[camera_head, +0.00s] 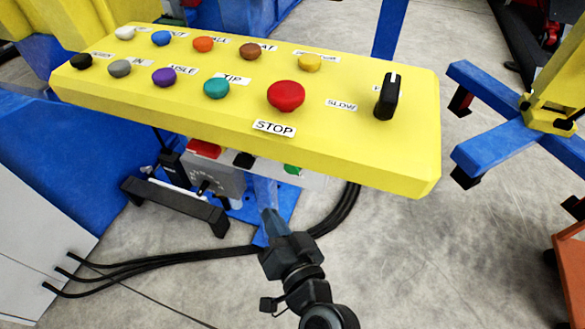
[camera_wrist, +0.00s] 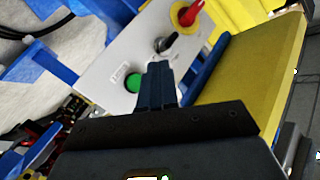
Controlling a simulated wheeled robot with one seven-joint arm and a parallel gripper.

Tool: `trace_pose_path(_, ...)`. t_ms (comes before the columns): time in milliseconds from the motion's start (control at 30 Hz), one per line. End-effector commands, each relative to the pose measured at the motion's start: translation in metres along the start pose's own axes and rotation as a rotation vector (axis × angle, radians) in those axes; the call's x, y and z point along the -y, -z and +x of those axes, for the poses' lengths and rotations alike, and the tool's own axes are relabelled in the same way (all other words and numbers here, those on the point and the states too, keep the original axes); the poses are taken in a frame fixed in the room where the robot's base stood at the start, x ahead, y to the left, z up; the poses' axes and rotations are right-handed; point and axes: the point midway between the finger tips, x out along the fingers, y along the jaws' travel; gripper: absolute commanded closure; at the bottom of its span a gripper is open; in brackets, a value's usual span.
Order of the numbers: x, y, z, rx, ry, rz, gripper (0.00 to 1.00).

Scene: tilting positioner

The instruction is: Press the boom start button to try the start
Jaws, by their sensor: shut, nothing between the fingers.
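A green button (camera_wrist: 133,83) sits on a grey panel (camera_wrist: 105,72) in the wrist view, with a small label beside it that is too small to read. In the head view the green button (camera_head: 292,169) shows just under the yellow console's front edge, partly hidden. My gripper (camera_head: 271,216) is shut and empty, below and in front of the panel in the head view. In the wrist view its fingertips (camera_wrist: 158,68) appear just right of the green button, overlapping the panel. I cannot tell whether they touch it.
A black knob (camera_wrist: 167,42) and a red switch (camera_wrist: 187,12) share the panel. The yellow console (camera_head: 350,153) overhangs it, with a red STOP button (camera_head: 286,96), several coloured buttons and a black selector (camera_head: 388,97). Black cables (camera_head: 338,212) run behind my gripper.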

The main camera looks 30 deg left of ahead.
Motion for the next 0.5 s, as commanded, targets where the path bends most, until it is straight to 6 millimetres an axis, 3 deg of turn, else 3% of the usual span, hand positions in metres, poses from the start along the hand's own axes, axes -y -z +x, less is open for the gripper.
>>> trace_pose_path(500,-0.034,0.031,0.045,-0.003,0.0,-0.001,1.0)
